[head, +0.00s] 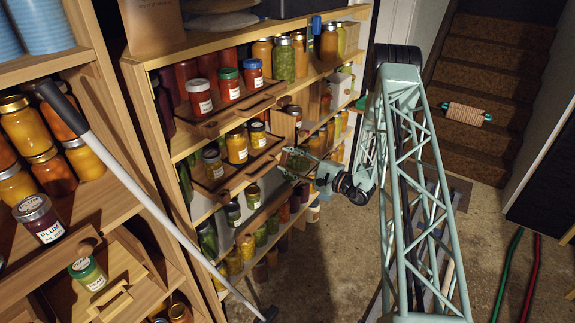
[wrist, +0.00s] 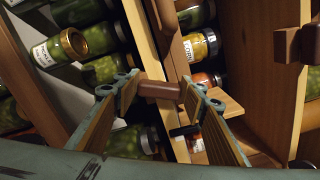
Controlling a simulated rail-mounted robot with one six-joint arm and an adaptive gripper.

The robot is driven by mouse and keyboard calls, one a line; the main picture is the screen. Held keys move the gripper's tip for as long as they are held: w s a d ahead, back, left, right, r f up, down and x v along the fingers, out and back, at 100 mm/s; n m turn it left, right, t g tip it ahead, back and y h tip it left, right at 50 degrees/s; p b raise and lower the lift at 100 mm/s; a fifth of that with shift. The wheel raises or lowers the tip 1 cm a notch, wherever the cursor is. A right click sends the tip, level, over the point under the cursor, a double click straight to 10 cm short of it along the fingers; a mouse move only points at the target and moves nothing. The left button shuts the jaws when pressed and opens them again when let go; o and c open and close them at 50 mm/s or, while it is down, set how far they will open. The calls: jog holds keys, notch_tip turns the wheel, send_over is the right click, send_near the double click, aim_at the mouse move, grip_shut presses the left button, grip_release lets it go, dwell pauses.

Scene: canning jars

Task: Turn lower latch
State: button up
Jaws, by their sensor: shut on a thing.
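My gripper (head: 287,163) reaches in from the right to the front of the middle shelves in the head view. In the wrist view, my gripper (wrist: 165,90) has its two wood-padded fingers on either side of a small brown wooden latch (wrist: 160,90), shut on it. The latch lies crosswise between the fingertips, against a pale shelf edge. In the head view the fingers and shelf clutter make this latch hard to pick out. Another brown latch block (wrist: 288,44) shows at the upper right of the wrist view.
Shelves of filled jars stand around the gripper. A pulled-out tray with red jars (head: 229,86) is above, and one with yellow jars (head: 237,146) is to the left. A grey-and-black pole (head: 150,205) leans across the left shelves.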

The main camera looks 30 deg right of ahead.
jog(key=n+b, duration=0.1)
jog(key=b, duration=0.1)
jog(key=n+b, duration=0.2)
jog(key=shift+f, duration=0.25)
jog(key=shift+n+b, duration=0.75)
jog(key=shift+n, duration=0.05)
jog(key=shift+n+b, duration=0.3)
jog(key=o, duration=0.9)
jog(key=shift+c, duration=0.2)
jog(key=v, duration=1.2)
